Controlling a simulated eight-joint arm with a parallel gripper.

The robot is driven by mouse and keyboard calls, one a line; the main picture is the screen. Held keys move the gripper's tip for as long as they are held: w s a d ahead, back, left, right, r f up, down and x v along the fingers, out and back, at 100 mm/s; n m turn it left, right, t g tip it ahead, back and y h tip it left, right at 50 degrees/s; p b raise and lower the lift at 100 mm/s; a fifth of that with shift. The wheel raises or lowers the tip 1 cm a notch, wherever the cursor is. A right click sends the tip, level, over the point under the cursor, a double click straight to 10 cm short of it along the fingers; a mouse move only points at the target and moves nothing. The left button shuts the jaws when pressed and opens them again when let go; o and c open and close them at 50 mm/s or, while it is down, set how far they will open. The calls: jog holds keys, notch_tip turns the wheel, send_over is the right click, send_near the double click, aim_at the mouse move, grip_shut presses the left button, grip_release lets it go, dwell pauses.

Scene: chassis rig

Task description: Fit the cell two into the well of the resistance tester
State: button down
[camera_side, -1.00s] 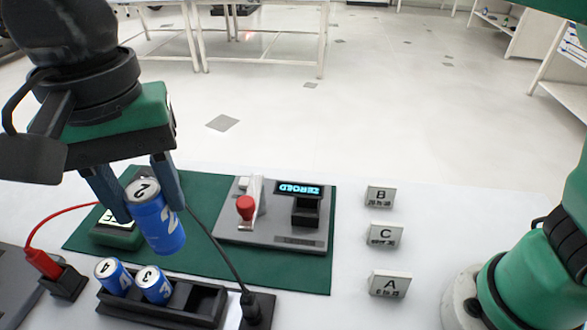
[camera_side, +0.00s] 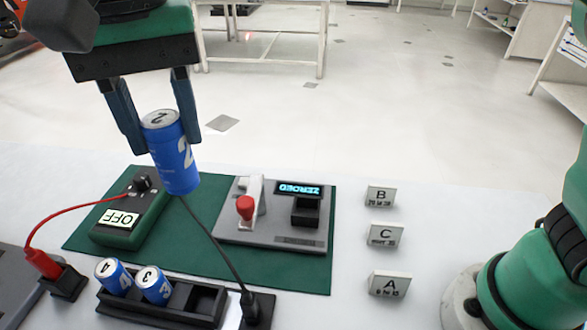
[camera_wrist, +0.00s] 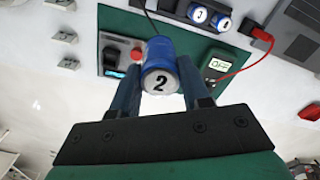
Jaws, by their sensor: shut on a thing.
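My gripper (camera_side: 155,112) is shut on cell two (camera_side: 175,160), a blue can marked 2 with a silver top. It holds the cell nearly upright, slightly tilted, in the air above the green mat. In the wrist view cell two (camera_wrist: 159,66) sits between the fingertips. The grey tester (camera_side: 272,240) lies right of and below the cell in the side view. It has a red-knobbed lever (camera_side: 246,207), a lit display reading ZEROED (camera_side: 298,189) and a black block (camera_side: 305,211). The inside of its well is not clear. The tester also shows in the wrist view (camera_wrist: 112,40).
A green meter reading OFF (camera_side: 120,220) with a red lead stands on the green mat (camera_side: 285,277). A black rack (camera_side: 180,312) holds cells four (camera_side: 113,274) and three (camera_side: 153,284). Signs B (camera_side: 380,196), C (camera_side: 386,235) and A (camera_side: 389,285) stand at right.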

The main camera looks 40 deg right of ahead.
jog(key=w+d, duration=0.3)
jog(key=d, duration=1.4)
jog(key=shift+s+d+f, duration=0.1)
jog(key=shift+s+f, duration=0.05)
jog(key=shift+f, duration=4.85)
jog(key=shift+s+f, duration=0.1)
jog(key=shift+f, duration=4.85)
jog(key=shift+f, duration=0.1)
jog(key=shift+c, duration=2.1)
grip_release()
